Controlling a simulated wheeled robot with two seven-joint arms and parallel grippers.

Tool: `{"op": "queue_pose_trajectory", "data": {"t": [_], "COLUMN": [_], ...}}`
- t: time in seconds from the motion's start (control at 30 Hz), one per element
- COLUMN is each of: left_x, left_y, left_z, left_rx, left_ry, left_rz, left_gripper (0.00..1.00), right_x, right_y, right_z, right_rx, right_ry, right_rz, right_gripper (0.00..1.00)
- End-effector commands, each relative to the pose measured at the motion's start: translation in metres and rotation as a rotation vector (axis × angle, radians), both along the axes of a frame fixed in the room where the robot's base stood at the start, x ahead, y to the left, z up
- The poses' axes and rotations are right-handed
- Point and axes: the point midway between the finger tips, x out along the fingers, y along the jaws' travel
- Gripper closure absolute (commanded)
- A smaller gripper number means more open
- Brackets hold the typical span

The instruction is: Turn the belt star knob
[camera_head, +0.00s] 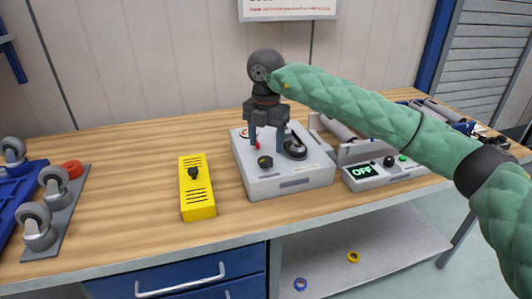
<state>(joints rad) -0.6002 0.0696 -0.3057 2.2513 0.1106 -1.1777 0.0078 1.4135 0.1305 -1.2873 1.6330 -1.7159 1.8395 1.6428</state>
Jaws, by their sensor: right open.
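A light grey control box (290,183) stands on the bench in the middle. On its top are a black knob with a yellowish centre (265,162), a larger dark round knob (296,149) and a red-and-white part at the back left, partly hidden. My right gripper (267,150) points down over this box, its two fingers apart, just behind the yellowish-centred knob; contact cannot be told. To the right, a conveyor-like unit (356,153) has a panel with a lit green "OFF" display and a small black knob (389,161). Which one is the belt star knob is not clear. My left gripper is out of view.
A yellow box (198,206) with a black switch stands left of the grey box.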

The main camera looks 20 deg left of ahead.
Motion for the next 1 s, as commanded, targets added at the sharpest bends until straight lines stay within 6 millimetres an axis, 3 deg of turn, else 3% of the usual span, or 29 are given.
{"op": "queue_pose_trajectory", "data": {"t": [0.1, 0.3, 0.8, 1.0], "left_x": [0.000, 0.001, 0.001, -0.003], "left_y": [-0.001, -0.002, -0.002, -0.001], "left_z": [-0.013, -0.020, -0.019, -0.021], "left_rx": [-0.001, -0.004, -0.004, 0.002], "left_ry": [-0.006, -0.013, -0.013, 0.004], "left_rz": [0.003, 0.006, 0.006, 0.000], "left_gripper": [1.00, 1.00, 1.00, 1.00], "right_x": [0.000, 0.000, 0.000, 0.003], "right_y": [0.000, 0.000, 0.001, 0.027], "right_z": [0.015, 0.028, 0.028, 0.030], "right_rx": [0.001, 0.000, 0.003, 0.140], "right_ry": [-0.002, 0.000, -0.001, -0.028], "right_rz": [0.000, 0.001, 0.066, 0.207], "right_gripper": [0.39, 0.39, 0.39, 0.39]}}
